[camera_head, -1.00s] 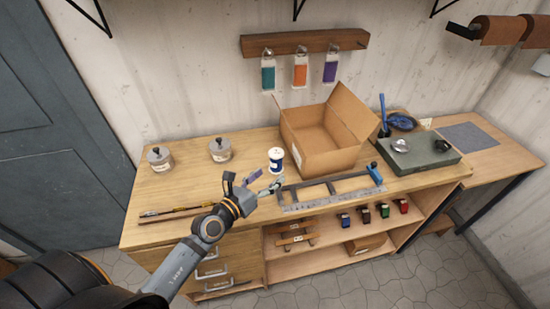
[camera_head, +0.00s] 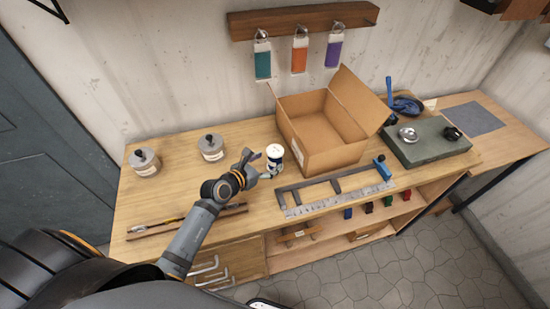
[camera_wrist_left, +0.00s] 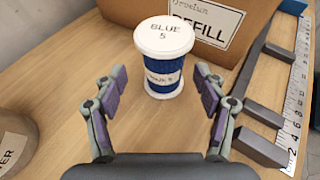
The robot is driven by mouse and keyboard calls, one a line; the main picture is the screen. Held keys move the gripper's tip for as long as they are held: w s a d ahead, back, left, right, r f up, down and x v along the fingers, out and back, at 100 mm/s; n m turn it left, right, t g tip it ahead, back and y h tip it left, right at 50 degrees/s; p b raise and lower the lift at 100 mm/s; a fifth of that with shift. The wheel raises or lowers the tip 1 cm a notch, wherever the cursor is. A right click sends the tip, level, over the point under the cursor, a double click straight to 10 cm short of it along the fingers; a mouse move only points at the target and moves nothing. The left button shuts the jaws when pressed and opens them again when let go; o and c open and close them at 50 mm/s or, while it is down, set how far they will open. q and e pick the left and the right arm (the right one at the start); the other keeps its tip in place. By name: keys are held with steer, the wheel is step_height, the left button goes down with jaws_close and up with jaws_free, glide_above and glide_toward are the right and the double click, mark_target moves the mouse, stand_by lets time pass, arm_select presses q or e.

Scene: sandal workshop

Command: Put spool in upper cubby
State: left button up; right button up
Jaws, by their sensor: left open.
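The spool (camera_head: 275,153) stands upright on the workbench, blue with a white top and bottom. In the left wrist view the spool (camera_wrist_left: 163,58) has "BLUE 5" on its top. My left gripper (camera_head: 263,165) is open and low over the bench, just left of the spool. In the left wrist view its two fingers (camera_wrist_left: 160,92) point at the spool, one to each side of it, with gaps left. Open shelf space (camera_head: 335,235) shows under the bench top at the front; which part is the upper cubby is hard to tell. My right gripper is out of view.
An open cardboard box (camera_head: 335,150) stands right behind the spool. A metal frame with a ruler (camera_head: 325,198) lies to its right front. Two lidded jars (camera_head: 145,162) stand left. Several small coloured items (camera_head: 369,207) sit on the shelf. A dark slab (camera_head: 428,145) lies far right.

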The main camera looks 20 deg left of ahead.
mark_target(271, 162)
arm_select(q)
steer(key=shift+w+f, duration=0.1)
steer(key=shift+w, duration=0.05)
steer(key=shift+w+d, duration=0.1)
steer(key=shift+w, duration=0.05)
steer(key=x, duration=0.3)
steer(key=shift+w+d+f+p, duration=0.1)
steer(key=shift+d+f+p, duration=0.05)
steer(key=shift+d+p, duration=0.25)
steer(key=shift+w+f, duration=0.3)
steer(key=shift+w, duration=0.1)
steer(key=shift+s+r, duration=0.15)
steer(key=shift+s, duration=0.05)
steer(key=c, duration=1.3)
